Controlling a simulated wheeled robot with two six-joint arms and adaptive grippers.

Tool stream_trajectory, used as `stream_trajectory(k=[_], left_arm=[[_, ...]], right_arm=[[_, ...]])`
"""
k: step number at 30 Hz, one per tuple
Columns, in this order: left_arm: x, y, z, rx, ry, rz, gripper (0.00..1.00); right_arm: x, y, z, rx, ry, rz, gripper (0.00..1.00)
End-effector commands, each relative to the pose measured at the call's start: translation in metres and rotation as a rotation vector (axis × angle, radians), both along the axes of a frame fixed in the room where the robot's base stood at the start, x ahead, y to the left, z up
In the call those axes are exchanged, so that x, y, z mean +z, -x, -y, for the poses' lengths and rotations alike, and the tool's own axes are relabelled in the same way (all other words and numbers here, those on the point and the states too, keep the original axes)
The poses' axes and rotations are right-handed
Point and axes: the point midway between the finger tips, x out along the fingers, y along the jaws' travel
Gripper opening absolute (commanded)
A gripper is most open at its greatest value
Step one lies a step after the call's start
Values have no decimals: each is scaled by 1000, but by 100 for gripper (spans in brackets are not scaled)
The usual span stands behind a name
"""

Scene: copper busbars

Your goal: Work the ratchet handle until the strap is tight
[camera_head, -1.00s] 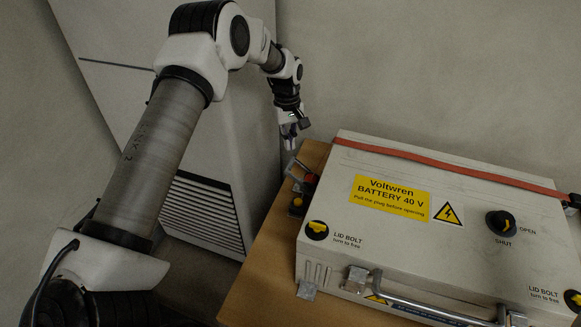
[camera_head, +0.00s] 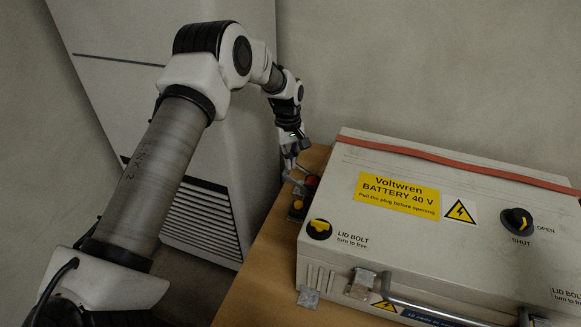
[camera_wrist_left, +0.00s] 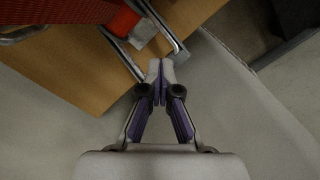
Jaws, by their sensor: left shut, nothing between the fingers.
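The orange strap (camera_head: 450,162) runs across the battery box lid (camera_head: 345,262). In the left wrist view, a metal frame that looks like the ratchet handle (camera_wrist_left: 172,38) has two bars, beside a red part (camera_wrist_left: 121,20). My left gripper (camera_head: 291,172) is shut and empty right at the handle. In the wrist view its fingertips (camera_wrist_left: 161,70) meet just beside the frame's end; I cannot tell if they touch it. My right gripper is out of view.
The wooden table (camera_head: 262,265) has bare room left of the box. A yellow lid bolt (camera_head: 319,228), a black rotary switch (camera_head: 516,220) and a metal front handle (camera_head: 420,308) stick out from the box. A grey cabinet (camera_head: 160,70) stands behind my left arm.

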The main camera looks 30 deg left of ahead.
Motion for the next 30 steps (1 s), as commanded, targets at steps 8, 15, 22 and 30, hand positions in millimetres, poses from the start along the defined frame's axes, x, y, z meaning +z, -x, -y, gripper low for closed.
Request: stream_trajectory(k=[8,15,22,30], left_arm=[[-22,1,1,1,2,-3,0],[-13,-11,-17,3,0,1,0],[-11,-16,-25,1,0,-1,0],[-2,-17,-26,1,1,-1,0]], right_arm=[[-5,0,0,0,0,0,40],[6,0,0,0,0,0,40],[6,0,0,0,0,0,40],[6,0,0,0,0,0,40]])
